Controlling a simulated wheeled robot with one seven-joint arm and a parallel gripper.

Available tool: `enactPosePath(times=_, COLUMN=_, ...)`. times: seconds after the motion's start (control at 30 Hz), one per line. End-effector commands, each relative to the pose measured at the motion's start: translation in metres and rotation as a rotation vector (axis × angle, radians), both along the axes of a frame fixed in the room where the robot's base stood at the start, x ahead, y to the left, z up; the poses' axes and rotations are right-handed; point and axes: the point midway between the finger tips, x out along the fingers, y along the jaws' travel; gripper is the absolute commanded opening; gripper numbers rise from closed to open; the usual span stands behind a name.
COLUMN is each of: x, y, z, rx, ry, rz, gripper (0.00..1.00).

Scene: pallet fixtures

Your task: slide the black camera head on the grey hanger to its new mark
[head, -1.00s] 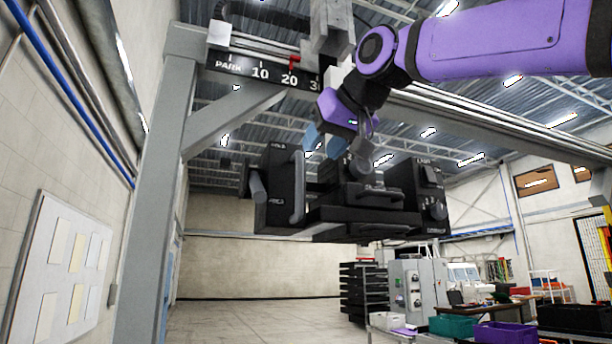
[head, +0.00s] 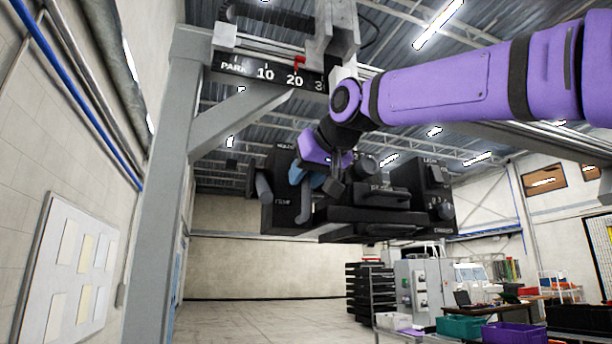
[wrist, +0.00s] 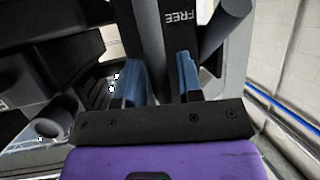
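The black camera head (head: 375,215) hangs below the overhead rail, with knobs, grips and a long handle on its left part. The grey hanger (head: 338,30) shows above, partly behind my arm. A scale plate (head: 262,72) reads PARK, 10, 20 and part of 30; a red marker (head: 299,63) sits near 20. My gripper (head: 312,182) is at the head's left part. In the wrist view its blue fingers (wrist: 160,80) stand apart on either side of a grey bar handle (wrist: 150,40), with a gap at the right finger. A FREE label (wrist: 180,17) is beside it.
A grey post (head: 165,200) with a diagonal brace stands left of the camera head. A second grey bar (wrist: 225,25) juts out close to the right finger. Black shelving (head: 370,290), a cabinet and bins stand on the floor beyond. The floor below left is clear.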

Motion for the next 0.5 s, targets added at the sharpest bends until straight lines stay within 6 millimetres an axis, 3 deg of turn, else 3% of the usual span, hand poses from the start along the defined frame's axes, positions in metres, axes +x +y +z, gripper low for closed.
enactPosePath(times=0.03, x=0.0, y=0.0, z=0.0, rx=0.0, ry=0.0, rz=0.0, gripper=0.22)
enactPosePath(times=0.13, x=0.0, y=0.0, z=0.0, rx=0.0, ry=0.0, rz=0.0, gripper=0.0)
enactPosePath(times=0.37, x=-0.001, y=0.004, z=0.0, rx=-0.002, ry=0.0, rz=0.001, gripper=0.0)
enactPosePath(times=0.5, x=-0.007, y=0.028, z=-0.001, rx=-0.002, ry=0.001, rz=0.005, gripper=0.0)
